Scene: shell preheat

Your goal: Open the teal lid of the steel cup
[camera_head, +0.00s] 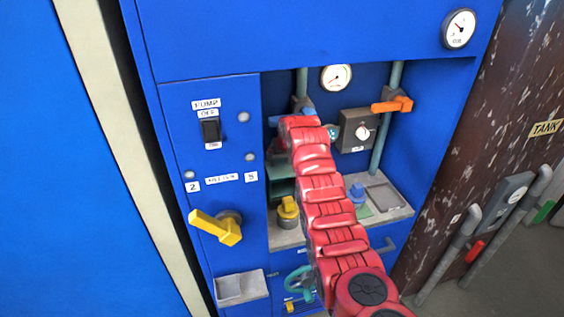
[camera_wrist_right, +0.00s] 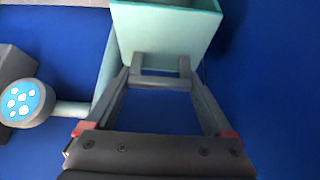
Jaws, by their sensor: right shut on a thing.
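My right arm reaches into the blue cabinet in the head view, and its gripper is mostly hidden behind its red links. In the right wrist view my right gripper (camera_wrist_right: 160,70) is shut on a grey bar (camera_wrist_right: 158,82) at the lower face of a teal box-like piece (camera_wrist_right: 165,35). I cannot tell whether this piece is the lid. Part of a teal thing (camera_head: 281,186) shows left of the arm in the head view. I cannot make out the steel cup in either view. My left gripper is not in view.
A round blue-and-white spotted disc (camera_wrist_right: 22,102) and a pale pipe lie left of the gripper. A yellow-topped fitting (camera_head: 288,209) and a blue-topped one (camera_head: 357,191) stand on the shelf. An orange handle (camera_head: 392,104) and a grey knob box (camera_head: 357,130) are to the right.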

